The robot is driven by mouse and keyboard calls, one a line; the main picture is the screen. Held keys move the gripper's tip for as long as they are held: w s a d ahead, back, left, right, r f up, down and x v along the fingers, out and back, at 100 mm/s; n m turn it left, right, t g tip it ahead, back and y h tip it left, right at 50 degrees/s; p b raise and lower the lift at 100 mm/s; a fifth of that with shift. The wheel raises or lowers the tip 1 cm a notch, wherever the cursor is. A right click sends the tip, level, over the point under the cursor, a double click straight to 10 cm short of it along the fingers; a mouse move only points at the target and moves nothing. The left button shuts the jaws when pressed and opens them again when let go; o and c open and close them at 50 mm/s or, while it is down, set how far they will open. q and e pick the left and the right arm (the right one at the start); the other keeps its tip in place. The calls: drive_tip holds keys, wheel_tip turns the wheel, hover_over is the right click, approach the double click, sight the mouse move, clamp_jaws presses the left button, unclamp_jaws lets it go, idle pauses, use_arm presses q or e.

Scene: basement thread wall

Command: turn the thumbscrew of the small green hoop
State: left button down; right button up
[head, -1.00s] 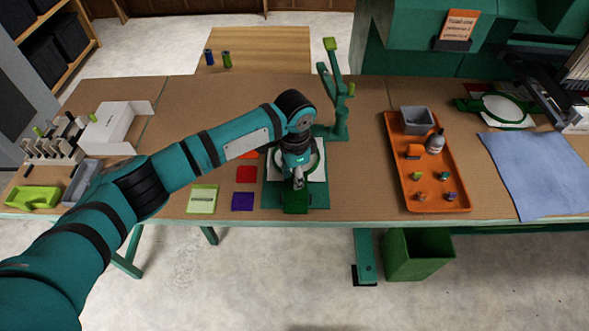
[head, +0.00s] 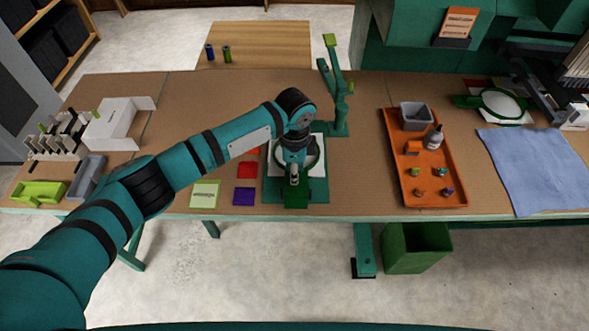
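The small green hoop (head: 319,157) lies with white cloth on a green base (head: 318,190) at the middle of the table. My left arm reaches in from the left, and its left gripper (head: 293,180) points down over the near side of the hoop. The gripper and wrist hide part of the hoop. The thumbscrew cannot be made out; a dark green block (head: 296,198) shows just in front of the fingertips. The fingers look close together, but whether they hold anything is too small to tell. My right gripper is not in view.
An orange tray (head: 440,190) with a grey bin and small items stands to the right, beside a blue cloth (head: 540,170). A green stand (head: 338,90) rises behind the hoop. Coloured squares lie left of the base. A larger green hoop (head: 502,104) lies at the back right.

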use_arm(q)
drive_tip(key=c, duration=1)
unclamp_jaws()
wheel_tip(320, 180, up, 12)
